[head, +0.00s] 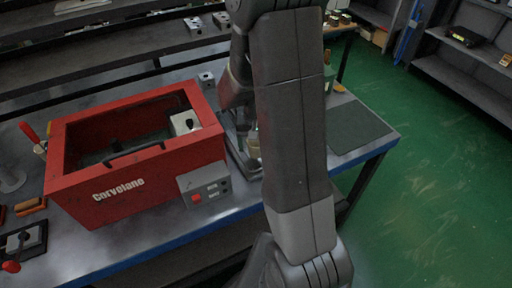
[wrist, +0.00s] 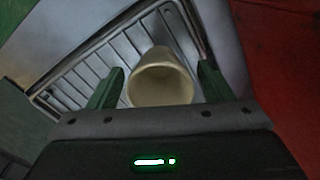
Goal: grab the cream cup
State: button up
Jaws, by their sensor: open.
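The cream cup (wrist: 161,82) shows in the wrist view, its round mouth facing the camera. It is over a metal wire rack or tray (wrist: 75,80). My gripper (wrist: 162,70) is open, with one green finger on each side of the cup and a visible gap on both sides. I cannot tell how far down the cup the fingertips reach.
A dark green mat (head: 358,127) lies to the right.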

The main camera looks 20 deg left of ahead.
jog(key=c, duration=1)
jog(key=shift+r, duration=0.1)
